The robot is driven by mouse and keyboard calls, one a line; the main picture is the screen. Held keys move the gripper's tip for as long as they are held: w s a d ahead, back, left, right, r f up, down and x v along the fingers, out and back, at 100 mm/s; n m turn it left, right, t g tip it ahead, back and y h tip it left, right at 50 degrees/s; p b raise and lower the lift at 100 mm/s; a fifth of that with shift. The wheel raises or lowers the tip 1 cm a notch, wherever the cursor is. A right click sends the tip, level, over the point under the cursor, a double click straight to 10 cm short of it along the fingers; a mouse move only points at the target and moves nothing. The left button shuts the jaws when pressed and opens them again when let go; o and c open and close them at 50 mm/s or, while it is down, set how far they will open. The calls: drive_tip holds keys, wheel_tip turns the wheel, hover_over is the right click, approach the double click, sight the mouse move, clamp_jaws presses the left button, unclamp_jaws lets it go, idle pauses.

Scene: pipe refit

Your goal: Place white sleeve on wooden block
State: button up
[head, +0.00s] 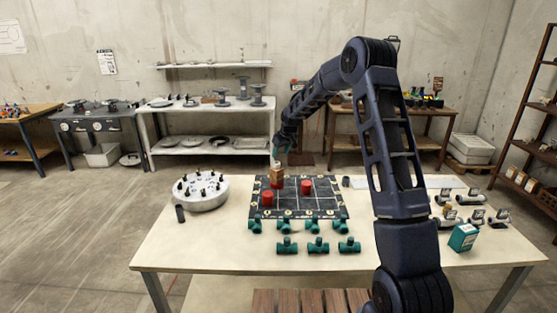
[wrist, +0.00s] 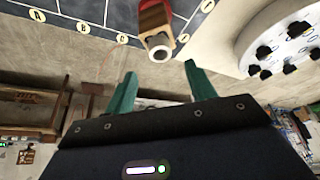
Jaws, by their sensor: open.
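The wooden block (head: 277,175) stands upright on the dark grid mat (head: 325,205), with red showing at its foot. The white sleeve (head: 276,163) sits at the block's top end. In the wrist view the white sleeve (wrist: 160,50) shows its round end and dark opening, against the end of the wooden block (wrist: 154,18). My gripper (head: 278,150) is just above the sleeve in the head view. In the wrist view my gripper (wrist: 160,72) has its two teal fingers apart with nothing between them, and the sleeve lies just beyond the fingertips.
Two red cylinders (head: 267,199) (head: 306,186) stand on the mat. A round white holder (head: 201,192) with several black pegs is left of it. Several green pipe tees (head: 318,245) lie in front. White fittings and a teal box (head: 463,237) are at right.

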drive_tip(key=s+d+r+m+t+h, duration=0.1)
drive_tip(key=s+d+r+m, duration=0.1)
drive_tip(key=s+d+r, duration=0.85)
drive_tip(key=s+d+r+m+h, duration=0.1)
drive_tip(key=s+d+r, duration=0.6)
drive_tip(key=s+r, duration=0.55)
drive_tip(key=s+d+f+m, duration=0.1)
drive_tip(key=s+d, duration=0.2)
drive_tip(key=s, duration=0.7)
drive_tip(key=s+d+m, duration=0.2)
drive_tip(key=s+d, duration=0.1)
drive_tip(key=s, duration=0.7)
drive_tip(key=s+d+f+m, duration=0.1)
drive_tip(key=s+d, duration=0.3)
drive_tip(key=s, duration=0.7)
drive_tip(key=shift+f+m+h, duration=0.3)
drive_tip(key=shift+f+h, duration=0.05)
drive_tip(key=shift+h, duration=0.05)
